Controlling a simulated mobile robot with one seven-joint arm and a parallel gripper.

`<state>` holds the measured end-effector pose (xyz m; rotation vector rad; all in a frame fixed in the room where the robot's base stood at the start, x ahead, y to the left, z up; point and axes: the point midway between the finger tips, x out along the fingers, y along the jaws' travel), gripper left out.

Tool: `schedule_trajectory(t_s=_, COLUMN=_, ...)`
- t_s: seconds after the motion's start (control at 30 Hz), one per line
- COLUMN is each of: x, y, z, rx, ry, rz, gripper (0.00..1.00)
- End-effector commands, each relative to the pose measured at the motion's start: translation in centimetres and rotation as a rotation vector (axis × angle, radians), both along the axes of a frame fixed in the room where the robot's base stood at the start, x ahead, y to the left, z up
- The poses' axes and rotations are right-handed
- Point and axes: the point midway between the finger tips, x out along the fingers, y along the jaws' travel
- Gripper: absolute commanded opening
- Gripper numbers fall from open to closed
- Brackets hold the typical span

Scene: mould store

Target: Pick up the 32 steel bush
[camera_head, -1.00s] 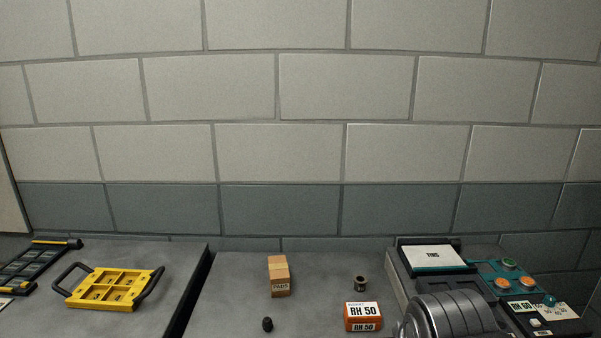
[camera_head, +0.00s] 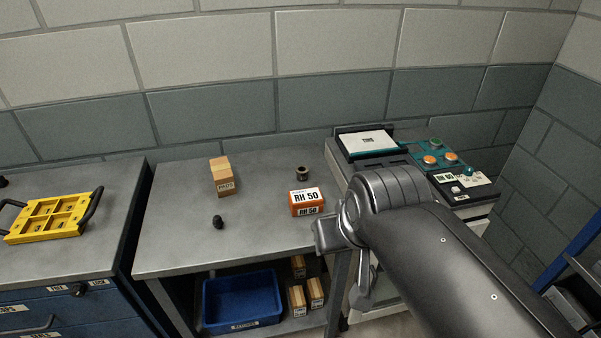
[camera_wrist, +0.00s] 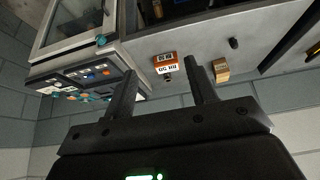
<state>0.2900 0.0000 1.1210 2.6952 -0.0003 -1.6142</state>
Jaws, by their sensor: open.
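A small, dark, metallic ring-shaped bush (camera_head: 302,172) stands on the grey bench, just behind the orange and white RH 50 box (camera_head: 307,201). I cannot read a size on it. In the wrist view the bush (camera_wrist: 168,77) is small, beside the RH 50 box (camera_wrist: 166,62), and shows between my fingers. My gripper (camera_wrist: 162,72) is open and empty, well apart from the bench things.
A cardboard pads box (camera_head: 222,177) and a small black piece (camera_head: 218,222) stand left of the bush. A machine with coloured buttons (camera_head: 400,160) is close on the right. A yellow tray (camera_head: 48,217) lies far left. A blue bin (camera_head: 242,300) is below.

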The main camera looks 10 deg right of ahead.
Motion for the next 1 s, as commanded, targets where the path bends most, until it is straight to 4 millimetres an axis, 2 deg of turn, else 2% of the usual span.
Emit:
schedule_trajectory(t_s=0.4, x=0.0, y=0.0, z=0.0, rx=0.000, ry=0.000, rz=0.000, gripper=0.52)
schedule_trajectory(t_s=0.5, x=0.0, y=0.0, z=0.0, rx=0.000, ry=0.000, rz=0.000, gripper=0.57)
schedule_trajectory(t_s=0.73, x=0.2, y=0.0, z=0.1, rx=0.000, ry=0.002, rz=-0.001, gripper=0.57)
schedule_trajectory(t_s=0.87, x=1.6, y=-0.1, z=1.0, rx=0.006, ry=0.018, rz=-0.008, gripper=0.57)
schedule_trajectory(t_s=1.0, x=4.8, y=-0.2, z=2.8, rx=0.015, ry=0.055, rz=-0.026, gripper=0.57)
